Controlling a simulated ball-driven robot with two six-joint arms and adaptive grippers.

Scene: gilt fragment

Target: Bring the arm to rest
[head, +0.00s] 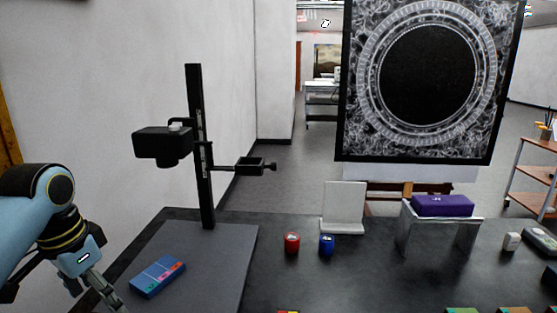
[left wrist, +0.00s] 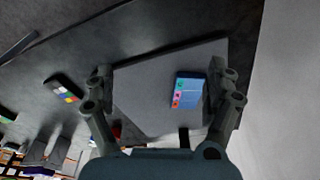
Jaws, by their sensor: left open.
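My left arm comes in from the left in the head view. My left gripper (head: 98,289) is low at the left, beside the grey base board (head: 215,268) of the copy stand, and its tips are cut off by the frame edge. In the left wrist view the gripper (left wrist: 160,68) has its two fingers wide apart with nothing held between them. A blue flat case (head: 157,277) with coloured squares lies on the base board. It also shows in the left wrist view (left wrist: 188,92), on the board beyond the fingers and nearer the right one. My right arm is not in view.
The stand's black post (head: 200,150) carries a camera (head: 163,145). A red jar (head: 292,243) and a blue jar (head: 327,244) stand mid-table. A purple box (head: 442,205) rests on a clear riser (head: 410,235). A colour chart (left wrist: 63,89) lies beyond the board.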

